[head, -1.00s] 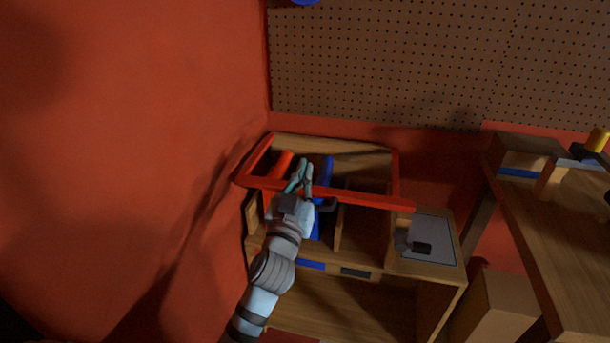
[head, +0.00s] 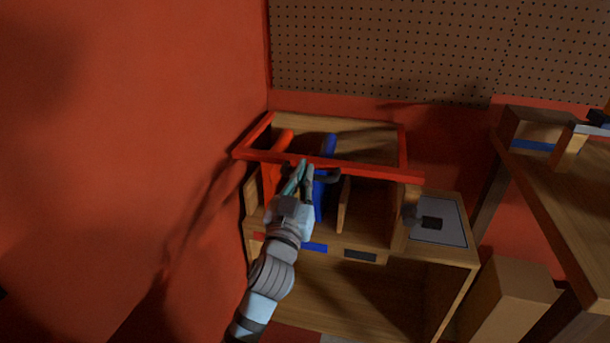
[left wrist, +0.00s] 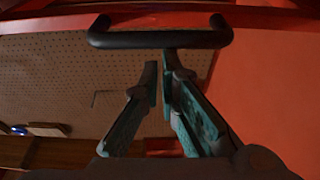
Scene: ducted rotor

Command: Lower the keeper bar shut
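The keeper bar is a red rectangular frame (head: 365,170) raised above the compartments of a wooden cabinet. A black handle (left wrist: 160,39) is on it, crossing the top of the left wrist view; it shows in the head view beside the fingers (head: 328,176). My left gripper (head: 307,165) is just below the bar's front rail, by the handle. In the left wrist view its fingers (left wrist: 159,68) are a narrow gap apart, with nothing seen between them. The tips come close to the handle; I cannot tell if they touch. My right gripper is not in view.
The cabinet (head: 300,235) holds an orange-red piece (head: 271,175) and a blue piece (head: 321,205) in its compartments. A grey panel with a black handle (head: 432,222) is at its right. A red wall is close on the left, and a wooden bench (head: 570,210) stands on the right.

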